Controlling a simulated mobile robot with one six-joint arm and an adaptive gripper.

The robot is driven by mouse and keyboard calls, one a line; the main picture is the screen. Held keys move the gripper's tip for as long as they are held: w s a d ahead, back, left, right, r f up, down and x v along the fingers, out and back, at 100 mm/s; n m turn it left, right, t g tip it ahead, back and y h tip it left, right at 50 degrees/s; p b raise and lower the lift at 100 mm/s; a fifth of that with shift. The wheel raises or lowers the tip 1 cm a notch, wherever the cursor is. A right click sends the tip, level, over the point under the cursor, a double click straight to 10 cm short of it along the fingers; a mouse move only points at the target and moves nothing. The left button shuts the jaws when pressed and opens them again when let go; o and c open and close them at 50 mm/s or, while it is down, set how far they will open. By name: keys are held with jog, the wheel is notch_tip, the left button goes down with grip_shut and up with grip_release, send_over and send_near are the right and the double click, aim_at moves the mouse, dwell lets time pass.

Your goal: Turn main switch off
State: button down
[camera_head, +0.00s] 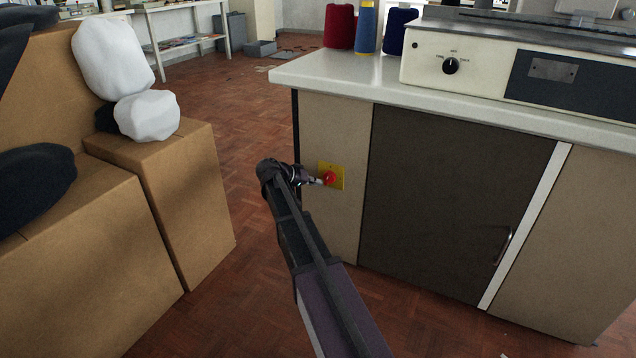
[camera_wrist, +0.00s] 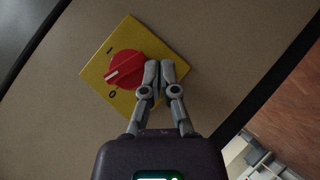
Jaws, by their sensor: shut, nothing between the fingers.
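The main switch is a red rotary knob (camera_head: 329,178) on a yellow square plate (camera_head: 338,170), set on the beige side panel of the cabinet. In the wrist view the plate (camera_wrist: 98,72) looks tilted, and the red knob (camera_wrist: 130,62) has a white pointer mark between the "I" and "O" labels, nearer "O". My gripper (camera_wrist: 159,70) is shut and empty. Its fingertips are at the right edge of the knob and cover part of it and the plate. In the head view my gripper (camera_head: 318,181) reaches the knob from the left. I cannot tell whether they touch.
The cabinet has a dark door (camera_head: 450,200) and a pale worktop (camera_head: 350,80) carrying thread cones (camera_head: 366,28) and a machine with a black dial (camera_head: 450,66). Cardboard boxes (camera_head: 180,190) with white bundles (camera_head: 115,60) stand at left. Parquet floor (camera_head: 235,110) is open between.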

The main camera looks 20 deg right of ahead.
jog(key=shift+r, duration=0.15)
dwell(0.7)
jog(key=shift+r+p, duration=0.65)
jog(key=shift+p, duration=0.15)
jog(key=shift+w+a+r, duration=0.15)
jog(key=shift+w+a, duration=0.05)
jog(key=shift+w, duration=0.15)
jog(key=shift+w+a+r+p, duration=0.2)
jog(key=shift+w+a+p, duration=0.1)
jog(key=shift+w+a, duration=0.25)
jog(key=shift+w+a+r+p, duration=0.25)
jog(key=shift+w+a, duration=0.1)
jog(key=shift+w, duration=0.25)
jog(key=w+a+r+p, duration=0.1)
jog(key=a, duration=0.9)
jog(key=shift+r+p, duration=0.3)
jog(key=shift+p, duration=0.05)
jog(key=shift+d+r, duration=0.1)
